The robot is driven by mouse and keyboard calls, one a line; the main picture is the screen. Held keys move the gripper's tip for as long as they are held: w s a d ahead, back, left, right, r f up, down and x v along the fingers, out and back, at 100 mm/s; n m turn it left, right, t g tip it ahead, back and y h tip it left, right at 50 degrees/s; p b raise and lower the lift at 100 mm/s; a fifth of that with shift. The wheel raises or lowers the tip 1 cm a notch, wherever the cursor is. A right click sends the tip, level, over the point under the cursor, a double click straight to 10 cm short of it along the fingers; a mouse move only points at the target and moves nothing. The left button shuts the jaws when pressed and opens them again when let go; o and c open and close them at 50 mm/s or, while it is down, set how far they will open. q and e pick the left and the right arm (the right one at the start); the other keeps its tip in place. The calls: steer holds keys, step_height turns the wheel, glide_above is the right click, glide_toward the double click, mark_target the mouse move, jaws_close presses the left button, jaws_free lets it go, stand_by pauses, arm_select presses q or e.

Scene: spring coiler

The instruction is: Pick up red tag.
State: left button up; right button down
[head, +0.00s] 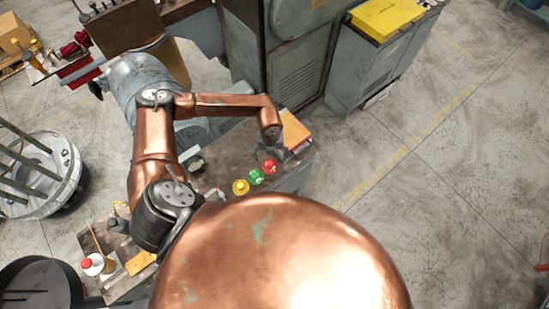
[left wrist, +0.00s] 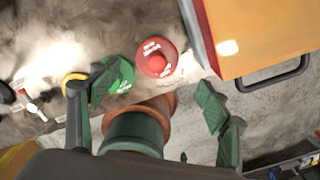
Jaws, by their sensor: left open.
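The red tag (head: 270,166) is a round red piece with a raised knob and white lettering, lying on the grey worktop. In the left wrist view the red tag (left wrist: 155,58) shows whole, above and between my fingers. The green tag (head: 256,177) lies right beside it, and the yellow tag (head: 240,187) is at the end of the row. My left gripper (left wrist: 152,100) is open and empty, with its left finger overlapping the green tag (left wrist: 122,70) in the picture. In the head view my left gripper (head: 267,151) is just behind the red tag, small and partly hidden. My right gripper is out of view.
An orange-topped box (head: 295,131) stands close to the red tag, at the worktop's far end; its edge (left wrist: 225,40) shows in the wrist view. A grey machine cabinet (head: 300,60) rises behind. Bottles and small items lie at the worktop's near left. The floor at right is clear.

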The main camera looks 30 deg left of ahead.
mark_target(270, 163)
arm_select(q)
steer(key=shift+s+f, duration=0.25)
steer(key=shift+f, duration=0.25)
steer(key=shift+f+p, duration=0.35)
steer(key=shift+f, duration=0.55)
steer(key=f, duration=0.3)
steer(key=shift+w+a+f+p, duration=0.2)
steer(key=shift+f+p, duration=0.1)
steer(key=shift+p, duration=0.1)
steer(key=shift+s+f, duration=0.15)
steer(key=shift+f, duration=0.15)
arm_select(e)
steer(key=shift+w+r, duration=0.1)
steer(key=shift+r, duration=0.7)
arm_select(q)
steer(key=shift+c, duration=0.3)
